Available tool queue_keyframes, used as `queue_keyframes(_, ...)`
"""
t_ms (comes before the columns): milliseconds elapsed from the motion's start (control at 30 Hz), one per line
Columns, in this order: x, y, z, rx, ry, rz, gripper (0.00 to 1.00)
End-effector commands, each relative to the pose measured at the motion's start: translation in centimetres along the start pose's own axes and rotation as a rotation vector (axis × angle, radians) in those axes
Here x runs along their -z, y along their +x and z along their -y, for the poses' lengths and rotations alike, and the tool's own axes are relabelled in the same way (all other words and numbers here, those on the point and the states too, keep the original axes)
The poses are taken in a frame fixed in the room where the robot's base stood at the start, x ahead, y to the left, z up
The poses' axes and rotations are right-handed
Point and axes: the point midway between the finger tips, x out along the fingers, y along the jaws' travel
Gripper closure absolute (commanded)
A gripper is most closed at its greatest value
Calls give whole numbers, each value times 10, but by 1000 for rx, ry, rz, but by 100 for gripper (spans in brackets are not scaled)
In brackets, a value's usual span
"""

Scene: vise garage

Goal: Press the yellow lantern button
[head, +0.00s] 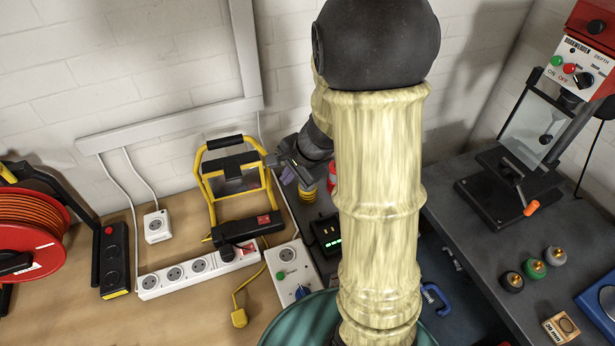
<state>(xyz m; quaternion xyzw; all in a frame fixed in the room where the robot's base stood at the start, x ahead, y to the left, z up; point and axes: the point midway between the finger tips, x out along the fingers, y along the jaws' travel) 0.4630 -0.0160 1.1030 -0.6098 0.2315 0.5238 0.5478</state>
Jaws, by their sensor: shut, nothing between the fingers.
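A yellow-framed work lamp (199,180) stands upright on the wooden bench. It has a black top handle and a dark base box (236,230) with a small red switch (263,219). A small yellow ribbed object (308,194) stands on the dark surface to its right, partly hidden below my gripper. I cannot tell which of the two is the lantern, and I see no clear yellow button. My gripper (270,160) is shut and empty. Its fingers point left, at the upper right side of the lamp frame; I cannot tell whether they touch it. My arm hides the middle.
A white power strip (190,273) lies in front of the lamp. A red cable reel (28,222) stands at the far left. A charger (326,236) with green lights is by my arm. A drill press (520,175) and several knobbed weights (535,268) stand on the right bench.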

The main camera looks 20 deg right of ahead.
Motion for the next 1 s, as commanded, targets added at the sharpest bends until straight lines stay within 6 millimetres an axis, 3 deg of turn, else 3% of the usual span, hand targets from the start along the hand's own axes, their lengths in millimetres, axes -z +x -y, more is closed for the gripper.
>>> queue_keyframes(33,14,12,5,33,92,-4,100)
queue_keyframes(200,61,33,28,177,407,-24,100)
queue_keyframes(400,123,48,48,355,719,-63,100)
queue_keyframes(500,144,50,53,415,809,-77,100)
queue_keyframes(633,153,49,56,447,851,-84,100)
queue_keyframes(1000,153,51,54,446,850,-84,100)
